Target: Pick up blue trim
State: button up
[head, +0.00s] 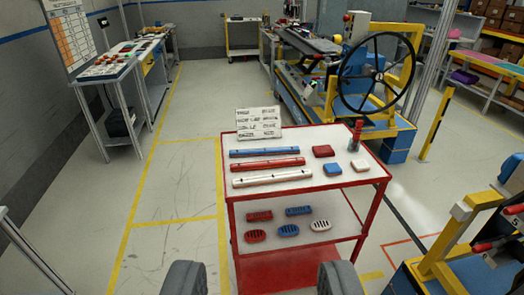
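The blue trim (264,152) is a long thin strip lying on the white top of a red cart (228,180). It lies behind a red strip (268,164) and a white strip (272,177), all roughly parallel. My gripper (262,280) shows at the bottom edge as two grey fingers spread wide apart. Nothing is between the fingers but floor and the cart's lower part. The gripper is well short of the trim and does not touch the cart as far as I can see.
On the cart top are a label card (258,122), a red block (323,151), a blue block (332,169), a white block (360,166) and a red cylinder (355,135). The lower shelf holds several vents. A wheeled rig (345,85) stands behind. Floor left is clear.

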aim_at(247, 152)
jog(key=k, duration=0.65)
jog(key=u, duration=0.4)
jog(key=i, duration=0.9)
jog(key=u, duration=0.4)
jog(key=i, duration=1.35)
jog(key=z, duration=0.85)
jog(key=i, duration=0.85)
jog(key=z, duration=0.65)
jog(key=k, duration=0.75)
jog(key=z, duration=0.3)
jog(key=i, duration=0.2)
jog(key=u, duration=0.1)
